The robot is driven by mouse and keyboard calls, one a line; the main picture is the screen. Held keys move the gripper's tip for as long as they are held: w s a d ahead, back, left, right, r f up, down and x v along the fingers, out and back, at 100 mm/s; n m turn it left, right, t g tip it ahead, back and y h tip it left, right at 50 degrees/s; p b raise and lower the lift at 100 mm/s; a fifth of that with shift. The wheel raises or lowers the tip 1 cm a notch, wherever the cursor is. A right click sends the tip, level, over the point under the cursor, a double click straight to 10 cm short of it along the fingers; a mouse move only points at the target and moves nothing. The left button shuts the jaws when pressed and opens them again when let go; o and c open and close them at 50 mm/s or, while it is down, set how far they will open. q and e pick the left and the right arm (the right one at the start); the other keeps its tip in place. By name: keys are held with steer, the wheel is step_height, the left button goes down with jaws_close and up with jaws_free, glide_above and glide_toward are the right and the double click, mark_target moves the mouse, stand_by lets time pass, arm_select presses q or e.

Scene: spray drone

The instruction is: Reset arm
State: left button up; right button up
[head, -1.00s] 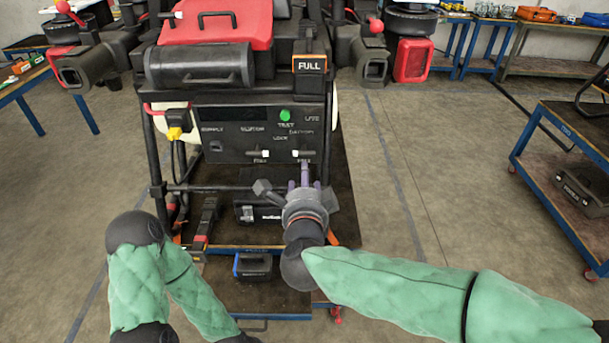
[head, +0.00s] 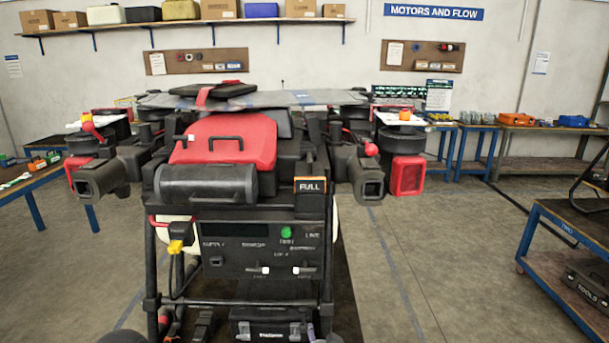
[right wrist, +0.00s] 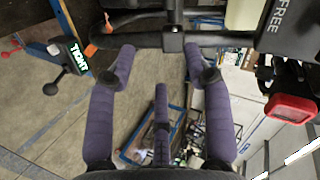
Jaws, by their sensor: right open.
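My right gripper (right wrist: 160,75) shows in the right wrist view with its purple padded fingers spread apart and nothing between them. A black horizontal bar (right wrist: 135,40) with a clamp on it lies just beyond the fingertips; I cannot tell whether they touch it. In the head view only dark bits of my arms show at the bottom edge, and my left gripper is not in view. The spray drone (head: 230,140) with its red lid stands straight ahead on a black frame.
In the right wrist view a tag (right wrist: 76,55) reads TIGHT and a dark plate (right wrist: 290,25) reads FREE. A red-framed part (right wrist: 290,108) is at the right. In the head view, a blue-framed cart (head: 575,250) stands at right, with open floor between.

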steer(key=s+d+f+n+g, duration=0.2)
steer(key=f, duration=0.5)
steer(key=s+d+f+n+g, duration=0.1)
steer(key=d+f+n+g, duration=0.1)
steer(key=f, duration=0.5)
steer(key=s+d+f+n+g+y+p, duration=0.1)
steer(key=s+f+g, duration=0.3)
steer(key=s+f, duration=0.5)
steer(key=s+d+f+n+g+y+p, duration=0.1)
steer(key=s+f+n+g, duration=0.3)
steer(key=s+f, duration=0.5)
steer(key=s+y, duration=0.1)
steer(key=s, duration=0.3)
steer(key=shift+s+d, duration=0.3)
steer(key=shift+d, duration=0.1)
